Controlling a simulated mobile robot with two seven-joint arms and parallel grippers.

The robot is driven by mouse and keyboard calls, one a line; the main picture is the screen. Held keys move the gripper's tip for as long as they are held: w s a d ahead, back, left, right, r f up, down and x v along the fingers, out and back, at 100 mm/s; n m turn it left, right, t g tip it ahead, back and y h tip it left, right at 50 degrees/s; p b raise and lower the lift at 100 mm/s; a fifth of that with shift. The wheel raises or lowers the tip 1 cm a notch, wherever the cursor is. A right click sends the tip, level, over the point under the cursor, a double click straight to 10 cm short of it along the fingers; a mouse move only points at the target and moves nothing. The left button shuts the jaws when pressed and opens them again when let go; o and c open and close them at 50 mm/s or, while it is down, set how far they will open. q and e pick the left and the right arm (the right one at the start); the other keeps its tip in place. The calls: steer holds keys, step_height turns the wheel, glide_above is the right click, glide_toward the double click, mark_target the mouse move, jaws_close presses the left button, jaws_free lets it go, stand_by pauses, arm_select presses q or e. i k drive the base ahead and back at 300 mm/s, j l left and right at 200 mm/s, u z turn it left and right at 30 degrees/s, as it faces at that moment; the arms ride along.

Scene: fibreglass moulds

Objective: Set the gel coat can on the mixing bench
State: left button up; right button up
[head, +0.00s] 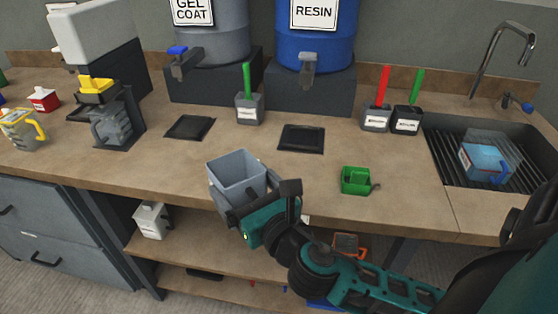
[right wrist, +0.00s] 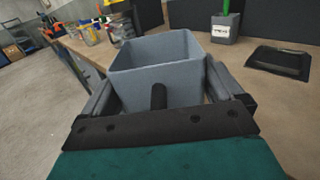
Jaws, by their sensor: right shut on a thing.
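A grey, square, open-topped can (head: 237,178) is in my right gripper (head: 262,196), over the front part of the mixing bench (head: 300,185). The can is upright or nearly so, and its inside looks empty. In the right wrist view the gripper's fingers lie along two sides of the can (right wrist: 160,62). I cannot tell whether its base touches the bench; its front and lower part are partly hidden by the gripper. My left gripper is not in view.
A grey GEL COAT drum (head: 213,35) and blue RESIN drum (head: 317,38) stand at the back. Two black pads (head: 302,138) (head: 190,127) lie in front of them. A green cup (head: 356,181) is right of the can. A sink (head: 475,140) is far right.

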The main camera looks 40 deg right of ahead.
mark_target(166, 165)
steer(key=z, duration=1.1)
steer(key=j+z, duration=0.45)
steer(key=j, duration=1.25)
steer(key=i+j, duration=0.1)
steer(key=j, duration=1.15)
